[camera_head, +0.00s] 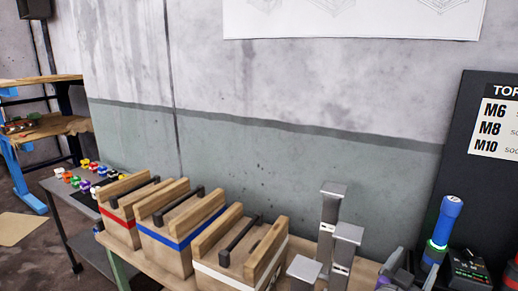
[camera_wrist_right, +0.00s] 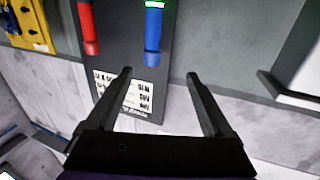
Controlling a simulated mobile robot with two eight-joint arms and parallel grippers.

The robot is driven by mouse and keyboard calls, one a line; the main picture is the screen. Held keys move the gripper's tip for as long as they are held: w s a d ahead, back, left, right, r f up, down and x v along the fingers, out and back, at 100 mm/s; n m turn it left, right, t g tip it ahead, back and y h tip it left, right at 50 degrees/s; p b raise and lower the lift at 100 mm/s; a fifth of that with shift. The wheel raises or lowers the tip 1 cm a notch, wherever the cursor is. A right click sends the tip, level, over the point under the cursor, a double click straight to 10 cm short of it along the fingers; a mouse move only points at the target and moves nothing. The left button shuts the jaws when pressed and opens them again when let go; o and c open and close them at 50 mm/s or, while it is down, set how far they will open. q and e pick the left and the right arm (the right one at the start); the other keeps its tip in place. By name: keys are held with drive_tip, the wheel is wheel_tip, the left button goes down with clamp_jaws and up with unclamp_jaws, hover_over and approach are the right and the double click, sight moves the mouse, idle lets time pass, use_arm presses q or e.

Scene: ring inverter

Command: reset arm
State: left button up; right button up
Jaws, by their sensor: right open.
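My right gripper (camera_wrist_right: 158,76) shows in its wrist view with its two dark fingers well apart and nothing between them. In the head view what appears to be the right gripper (camera_head: 410,266) is at the lower right, partly cut off by the bottom edge, beside a blue-handled tool (camera_head: 447,218). In the wrist view a dark panel with a red-handled tool (camera_wrist_right: 88,28) and a blue-handled tool (camera_wrist_right: 154,28) lies beyond the fingers. My left gripper is not in view.
Wooden boxes with red (camera_head: 118,217), blue (camera_head: 170,243) and white (camera_head: 228,277) bands stand on a bench. Grey posts (camera_head: 330,215) rise right of them. A dark torque board (camera_head: 455,150) is at the right. A side table (camera_head: 62,188) with coloured pieces is left.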

drive_tip(key=s+a+n+t+y+p, duration=0.2)
drive_tip(key=a+n+t+y+p, duration=0.25)
drive_tip(key=a+n+y, duration=0.75)
use_arm(q)
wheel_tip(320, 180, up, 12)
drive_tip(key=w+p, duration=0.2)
drive_tip(key=p, duration=0.3)
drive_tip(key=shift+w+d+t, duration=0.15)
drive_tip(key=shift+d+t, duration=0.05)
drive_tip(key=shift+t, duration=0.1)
use_arm(e)
drive_tip(key=s+a+f+m+g, duration=0.1)
drive_tip(key=s+a+f+g, duration=0.1)
drive_tip(key=s+f+g, duration=0.3)
drive_tip(key=s+a+f+m+g+y, duration=0.1)
drive_tip(key=s+a+f+g, duration=0.2)
drive_tip(key=s, duration=1)
wheel_tip(320, 180, down, 4)
drive_tip(key=g, duration=0.3)
drive_tip(key=shift+s+f, duration=0.15)
drive_tip(key=shift+s, duration=0.15)
drive_tip(key=shift+a, duration=0.1)
